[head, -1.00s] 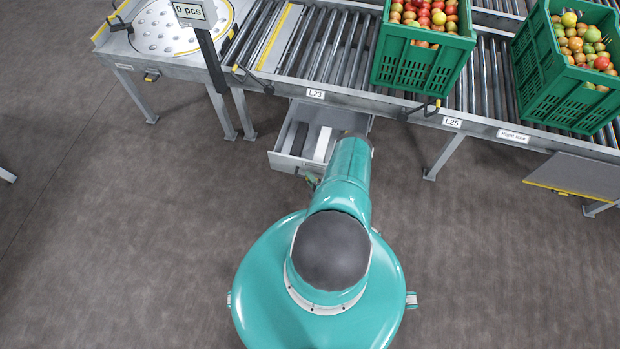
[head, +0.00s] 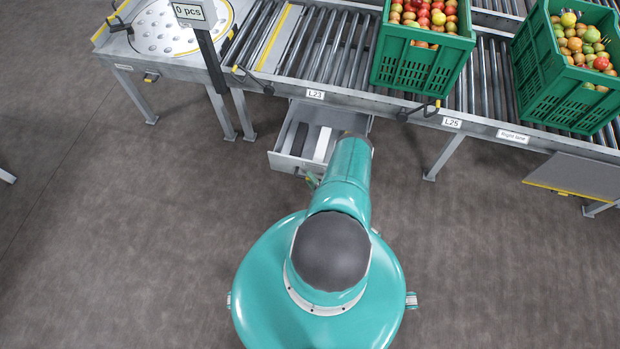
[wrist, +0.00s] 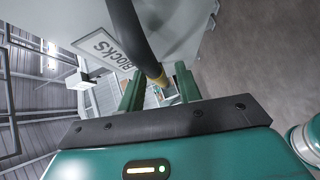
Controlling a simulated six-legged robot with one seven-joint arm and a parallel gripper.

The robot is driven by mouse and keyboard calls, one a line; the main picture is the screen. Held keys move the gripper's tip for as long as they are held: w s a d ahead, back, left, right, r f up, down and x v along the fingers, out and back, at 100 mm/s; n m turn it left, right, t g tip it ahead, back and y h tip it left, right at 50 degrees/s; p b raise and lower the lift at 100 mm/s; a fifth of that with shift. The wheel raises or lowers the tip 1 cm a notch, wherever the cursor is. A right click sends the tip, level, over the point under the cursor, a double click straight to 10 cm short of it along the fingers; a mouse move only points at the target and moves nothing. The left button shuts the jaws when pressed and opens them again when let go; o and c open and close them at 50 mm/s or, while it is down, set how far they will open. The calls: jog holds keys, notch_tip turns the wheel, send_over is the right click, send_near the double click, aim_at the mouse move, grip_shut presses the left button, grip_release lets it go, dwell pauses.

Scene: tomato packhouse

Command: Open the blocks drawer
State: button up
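The blocks drawer (head: 283,163) is a light grey metal drawer hanging under the conveyor edge near the L23 sign. It stands pulled out, with a white block (head: 322,144) and darker grey pieces showing inside. In the wrist view its pale front (wrist: 85,18) carries a "Blocks" label (wrist: 114,50) and a dark bar handle (wrist: 128,30) with a yellowish end. My gripper (wrist: 160,80) is at the handle, its two green fingers apart on either side of the handle's end, with gaps showing. In the head view my arm mostly hides the gripper and the drawer's right side.
The roller conveyor (head: 335,50) runs above the drawer. Green crates of tomatoes (head: 418,68) (head: 560,75) stand on it. A counter display (head: 195,12) on a dark post and the conveyor legs (head: 443,157) flank the drawer. The grey floor (head: 130,230) around me is clear.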

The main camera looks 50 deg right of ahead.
jog(key=v, duration=1.2)
jog(key=shift+s, duration=0.3)
jog(key=shift+a+r, duration=0.1)
